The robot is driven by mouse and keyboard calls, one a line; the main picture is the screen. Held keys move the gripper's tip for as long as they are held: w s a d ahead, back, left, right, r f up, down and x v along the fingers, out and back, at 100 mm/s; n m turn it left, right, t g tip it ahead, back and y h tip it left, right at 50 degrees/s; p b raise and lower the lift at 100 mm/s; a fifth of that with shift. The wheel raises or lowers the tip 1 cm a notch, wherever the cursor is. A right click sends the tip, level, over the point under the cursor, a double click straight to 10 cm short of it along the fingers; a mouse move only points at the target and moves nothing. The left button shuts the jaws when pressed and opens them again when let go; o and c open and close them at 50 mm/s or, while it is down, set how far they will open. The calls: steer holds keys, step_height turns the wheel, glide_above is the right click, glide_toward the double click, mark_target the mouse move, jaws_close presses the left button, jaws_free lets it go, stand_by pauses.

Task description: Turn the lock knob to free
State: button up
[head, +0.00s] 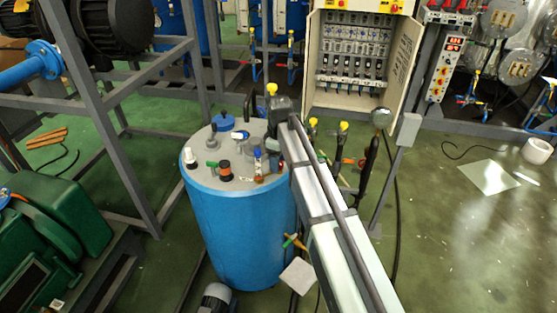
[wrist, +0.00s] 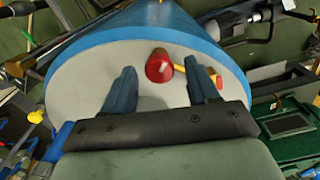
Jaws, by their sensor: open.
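In the wrist view a red round knob (wrist: 157,67) stands on the pale grey top (wrist: 85,85) of a blue tank, with a short yellow piece (wrist: 181,72) beside it. I cannot tell for sure that this is the lock knob. My gripper (wrist: 159,64) is open. Its two dark blue fingers appear on either side of the red knob, with visible gaps; whether they are down at its height is unclear. In the head view the blue tank (head: 240,235) stands upright, and my arm reaches its right side, hiding part of the top and the gripper.
Several fittings crowd the tank top, including a black-and-orange cap (head: 226,171), a white fitting (head: 190,160) and a blue valve (head: 258,155). A grey metal frame (head: 95,120) stands left. An open electrical cabinet (head: 355,75) is behind.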

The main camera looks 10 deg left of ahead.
step_height(320, 180, up, 14)
stand_by(0.7)
steer(key=shift+f, duration=0.15)
steer(key=s+d+f+m+g, duration=0.15)
steer(key=d+f, duration=0.35)
steer(key=f, duration=0.7)
steer(key=s+d+f+m, duration=0.1)
steer(key=d+f+m, duration=0.2)
steer(key=d+f, duration=0.55)
steer(key=s+d+f+m+g, duration=0.1)
steer(key=s+d+f, duration=0.2)
steer(key=f, duration=0.4)
steer(key=s+d+f+m, duration=0.1)
steer(key=s+d+f, duration=0.1)
steer(key=s+f, duration=0.3)
steer(key=s+d+f+m+g, duration=0.1)
steer(key=s+d+f+m, duration=0.15)
steer(key=f, duration=0.55)
steer(key=s+d+f+m+g, duration=0.1)
steer(key=s+d+f, duration=0.3)
steer(key=s, duration=0.7)
steer(key=s+d+f+m+g, duration=0.1)
steer(key=s+d+f+m, duration=0.2)
steer(key=s+f, duration=0.5)
steer(key=s+d+f+m+g, duration=0.1)
steer(key=s+d+f+m, duration=0.2)
steer(key=s, duration=1.1)
steer(key=d+f, duration=0.3)
steer(key=shift+f, duration=0.15)
